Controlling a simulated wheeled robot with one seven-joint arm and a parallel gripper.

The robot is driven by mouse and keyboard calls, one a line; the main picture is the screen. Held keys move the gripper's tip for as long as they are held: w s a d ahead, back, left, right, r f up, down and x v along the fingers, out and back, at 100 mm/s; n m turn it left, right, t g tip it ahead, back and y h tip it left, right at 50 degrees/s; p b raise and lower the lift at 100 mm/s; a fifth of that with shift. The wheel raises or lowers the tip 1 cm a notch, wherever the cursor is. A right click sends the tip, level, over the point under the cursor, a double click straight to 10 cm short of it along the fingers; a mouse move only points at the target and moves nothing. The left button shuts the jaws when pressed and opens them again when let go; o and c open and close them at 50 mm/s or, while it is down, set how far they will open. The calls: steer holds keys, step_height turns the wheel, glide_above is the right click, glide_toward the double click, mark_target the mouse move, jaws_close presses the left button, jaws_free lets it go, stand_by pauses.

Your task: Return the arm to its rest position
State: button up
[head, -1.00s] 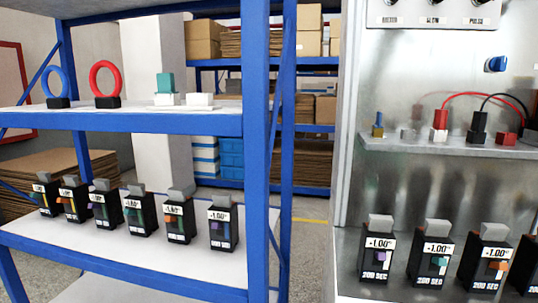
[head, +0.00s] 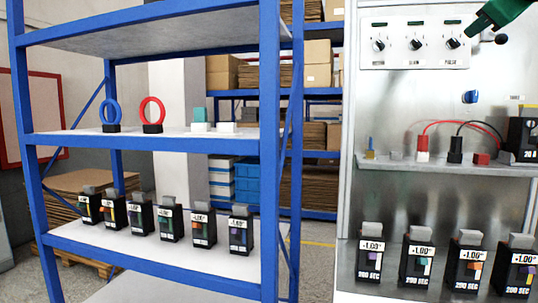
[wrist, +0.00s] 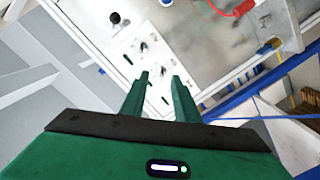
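My gripper shows in the wrist view as two green fingers (wrist: 161,77) with a clear gap between them and nothing held. It is raised and points toward the white control panel (wrist: 140,50). In the head view part of my green gripper (head: 484,24) enters at the top right corner, in front of the test cabinet's panel (head: 415,58) with its several knobs. Whether it touches the panel cannot be told. The rest of my arm is out of view.
Several black breakers (head: 417,262) stand on the cabinet's lower level. Red and black leads (head: 460,124) arc over its metal shelf (head: 400,164). A blue rack (head: 270,150) at left holds more breakers (head: 203,228) and a blue ring (head: 110,111) and red ring (head: 152,111).

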steer(key=s+d+f+m+g+y, duration=0.1)
steer(key=s+f+m+g, duration=0.15)
steer(key=f, duration=1.05)
steer(key=s+d+f+m+g, duration=0.15)
steer(key=f+g, duration=0.25)
steer(key=f, duration=0.8)
steer(key=s+d+f+m+g+y, duration=0.1)
steer(key=f+m+g, duration=0.15)
steer(key=f, duration=1.05)
steer(key=s+a+f+m+g+y, duration=0.1)
steer(key=s+a+f+m+g, duration=0.1)
steer(key=s+f, duration=0.8)
steer(key=s+a+f+m+g+y, duration=0.2)
steer(key=s+f, duration=0.8)
steer(key=f, duration=0.5)
steer(key=a+m+g, duration=0.1)
steer(key=a+g, duration=0.1)
steer(key=g, duration=0.1)
steer(key=shift+s+a+g, duration=0.2)
steer(key=shift+a+g, duration=0.2)
